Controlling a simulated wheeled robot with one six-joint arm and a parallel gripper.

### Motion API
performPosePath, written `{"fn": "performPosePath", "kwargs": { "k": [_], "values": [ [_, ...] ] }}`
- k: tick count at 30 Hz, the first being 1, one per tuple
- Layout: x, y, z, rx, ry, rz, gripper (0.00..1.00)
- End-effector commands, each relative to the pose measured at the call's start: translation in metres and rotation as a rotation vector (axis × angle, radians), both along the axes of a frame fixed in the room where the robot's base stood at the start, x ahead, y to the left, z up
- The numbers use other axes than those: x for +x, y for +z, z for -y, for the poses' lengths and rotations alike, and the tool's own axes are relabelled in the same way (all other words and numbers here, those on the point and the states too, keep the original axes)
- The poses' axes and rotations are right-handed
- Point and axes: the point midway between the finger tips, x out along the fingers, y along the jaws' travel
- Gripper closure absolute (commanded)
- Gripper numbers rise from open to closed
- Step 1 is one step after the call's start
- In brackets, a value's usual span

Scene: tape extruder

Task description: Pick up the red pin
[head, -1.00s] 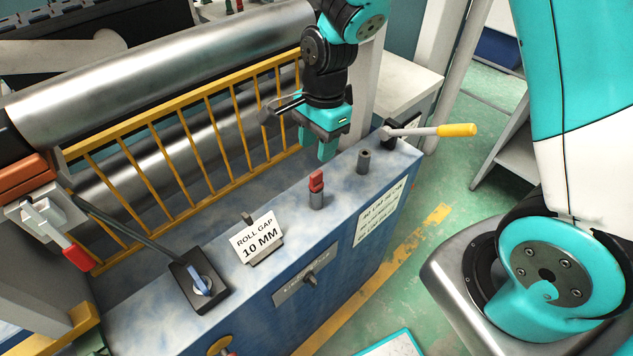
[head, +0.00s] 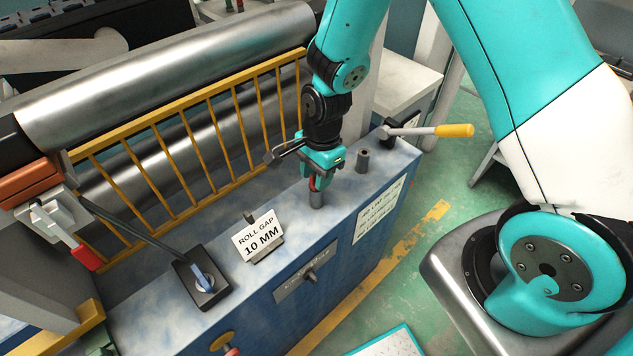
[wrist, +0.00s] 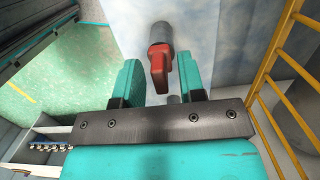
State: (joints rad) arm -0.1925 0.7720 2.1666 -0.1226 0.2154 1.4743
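The red pin (wrist: 160,66) stands in a grey round socket (wrist: 161,33) on top of the blue cabinet. In the wrist view it lies between the tips of my gripper's teal fingers (wrist: 157,64), with a visible gap on each side. In the head view my gripper (head: 320,172) points down right over the pin, and only a sliver of the red pin (head: 312,184) shows beside a finger. The gripper is open, and its fingers are not closed on the pin.
A second grey socket (head: 362,161), empty of any red pin, stands to the right. Further right is a lever with a yellow handle (head: 455,131). A yellow guard rail (head: 190,137) runs behind. The "ROLL GAP 10 MM" sign (head: 258,237) stands to the left.

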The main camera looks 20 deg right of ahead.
Motion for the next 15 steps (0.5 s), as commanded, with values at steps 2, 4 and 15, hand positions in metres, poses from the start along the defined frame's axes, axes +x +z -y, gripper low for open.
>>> {"fn": "performPosePath", "kwargs": {
  "k": [2, 4, 15],
  "values": [
    [0.0, 0.0001, 0.0, 0.0, 0.0, 0.0, 0.83],
    [0.0, 0.0002, 0.0, 0.0, 0.0, 0.0, 0.99],
    [0.0001, 0.0017, 0.0001, 0.0, 0.0, 0.0, 1.0]
  ]
}}
